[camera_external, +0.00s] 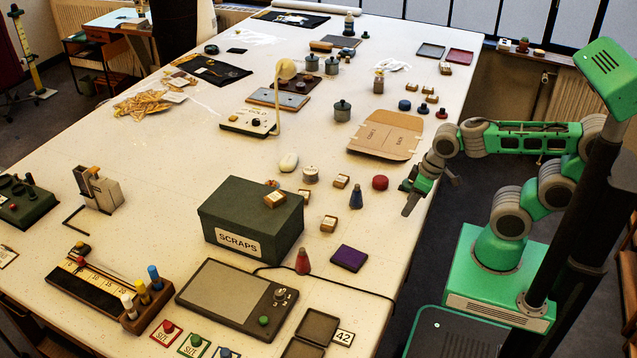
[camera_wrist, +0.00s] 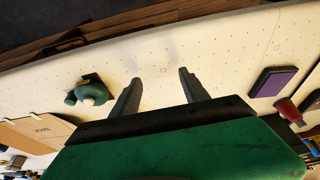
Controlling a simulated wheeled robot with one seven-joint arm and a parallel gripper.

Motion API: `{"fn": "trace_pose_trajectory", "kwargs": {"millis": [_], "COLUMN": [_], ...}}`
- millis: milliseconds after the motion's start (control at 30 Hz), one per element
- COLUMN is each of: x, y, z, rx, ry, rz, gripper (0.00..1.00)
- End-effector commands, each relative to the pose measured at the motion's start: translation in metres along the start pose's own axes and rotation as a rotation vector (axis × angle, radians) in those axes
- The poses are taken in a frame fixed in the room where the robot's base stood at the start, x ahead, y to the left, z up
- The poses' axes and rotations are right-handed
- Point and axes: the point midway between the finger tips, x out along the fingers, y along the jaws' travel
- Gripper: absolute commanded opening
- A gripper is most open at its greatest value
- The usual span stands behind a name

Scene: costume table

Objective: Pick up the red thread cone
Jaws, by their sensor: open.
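The red thread cone (camera_external: 303,262) stands upright on the table, just right of the green SCRAPS box (camera_external: 253,220) and left of a purple block. In the wrist view a red cone-like shape (camera_wrist: 288,108) shows at the far right, beside the purple block, and its lower part runs behind other things. My gripper (camera_external: 410,203) is over the table's right edge, up and to the right of the red cone and well apart from it. In the wrist view my gripper (camera_wrist: 157,80) has its two fingers spread, with only bare table between them.
The purple block (camera_external: 349,258) lies right of the cone. A black cable (camera_external: 330,272) runs past the cone's foot. A flat cardboard piece (camera_external: 385,134) lies farther back.

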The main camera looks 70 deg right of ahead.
Motion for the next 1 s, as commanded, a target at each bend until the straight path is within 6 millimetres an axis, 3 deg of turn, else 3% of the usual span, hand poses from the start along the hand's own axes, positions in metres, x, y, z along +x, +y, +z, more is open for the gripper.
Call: {"fn": "trace_pose_trajectory", "kwargs": {"millis": [133, 367, 467, 767, 1000], "x": [0.000, 0.000, 0.003, 0.024, 0.023], "y": [0.000, -0.001, -0.011, -0.100, -0.173], "z": [0.000, -0.001, -0.009, -0.049, -0.063], "rx": [0.000, 0.007, 0.084, 0.740, 1.302], "ry": [0.000, 0.000, 0.003, -0.091, -0.367], "rz": [0.000, -0.002, -0.031, -0.308, -0.509], "gripper": [0.41, 0.41, 0.41, 0.41, 0.41]}}
